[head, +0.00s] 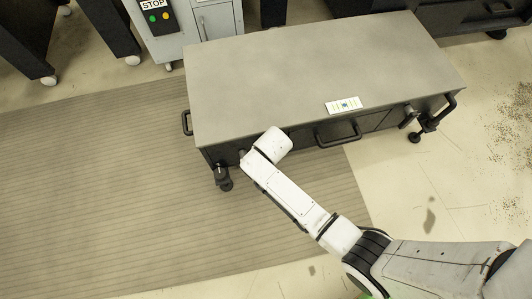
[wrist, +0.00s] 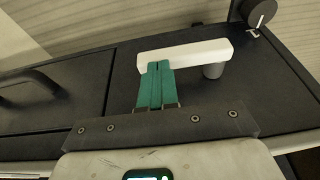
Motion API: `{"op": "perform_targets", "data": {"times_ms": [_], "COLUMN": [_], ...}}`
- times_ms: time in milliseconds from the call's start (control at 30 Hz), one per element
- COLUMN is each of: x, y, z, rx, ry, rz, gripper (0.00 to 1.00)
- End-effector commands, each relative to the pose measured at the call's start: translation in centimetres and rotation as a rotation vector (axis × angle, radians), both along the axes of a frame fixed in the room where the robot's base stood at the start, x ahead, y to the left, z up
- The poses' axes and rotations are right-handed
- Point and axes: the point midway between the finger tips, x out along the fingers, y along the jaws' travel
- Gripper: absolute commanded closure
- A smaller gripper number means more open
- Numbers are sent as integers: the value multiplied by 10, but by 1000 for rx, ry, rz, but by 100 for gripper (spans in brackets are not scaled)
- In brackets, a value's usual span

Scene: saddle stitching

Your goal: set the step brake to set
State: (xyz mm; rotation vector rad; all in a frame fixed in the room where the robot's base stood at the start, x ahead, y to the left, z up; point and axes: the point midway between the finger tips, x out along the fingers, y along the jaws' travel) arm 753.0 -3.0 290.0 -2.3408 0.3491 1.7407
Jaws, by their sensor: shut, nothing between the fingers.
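In the wrist view a white lever bar (wrist: 190,55) stands off the dark front of the cart, with a grey round pivot (wrist: 213,71) at its right end. I take it to be the step brake; no label shows. My gripper (wrist: 158,66) has its two green fingers together, with nothing between them. Their tips overlap the bar left of its middle; I cannot tell whether they touch it. In the head view my white arm reaches the cart's front left corner and hides the fingers and most of the lever.
A ribbed mat (head: 100,190) lies left, and a cabinet with a STOP sign (head: 152,4) stands behind.

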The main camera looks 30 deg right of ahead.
Motion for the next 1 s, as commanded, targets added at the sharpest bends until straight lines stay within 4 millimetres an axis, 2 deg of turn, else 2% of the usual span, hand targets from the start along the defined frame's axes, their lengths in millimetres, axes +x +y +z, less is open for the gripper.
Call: {"op": "perform_targets", "data": {"times_ms": [567, 767, 1000], "x": [-3, -4, -4], "y": [-6, -11, -15], "z": [-9, -21, -45], "rx": [118, 250, 466], "ry": [-36, -79, -152], "rz": [-5, -8, -8], "gripper": [100, 100, 100]}}
